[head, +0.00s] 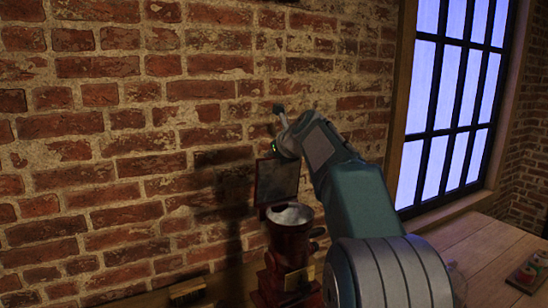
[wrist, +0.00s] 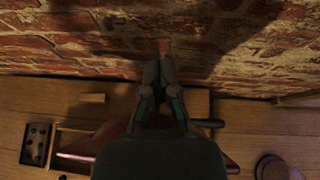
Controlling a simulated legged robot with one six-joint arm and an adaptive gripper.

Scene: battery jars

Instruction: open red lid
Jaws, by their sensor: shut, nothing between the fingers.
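A red grinder-like machine (head: 291,244) with a pale, bowl-shaped top stands against the brick wall in the head view. A dark reddish square panel (head: 277,182) stands upright just behind and above its bowl; I cannot tell for sure whether it is the red lid. My gripper (head: 280,110) is above this panel, near the wall and apart from the panel. In the wrist view my gripper (wrist: 166,66) is shut and empty, its fingers together and pointing at the brick wall. My wrist hides most of the machine in that view.
The wrist view shows a dark tray with holes (wrist: 37,143), a small block (wrist: 92,98) and a round object (wrist: 275,167). A window is right.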

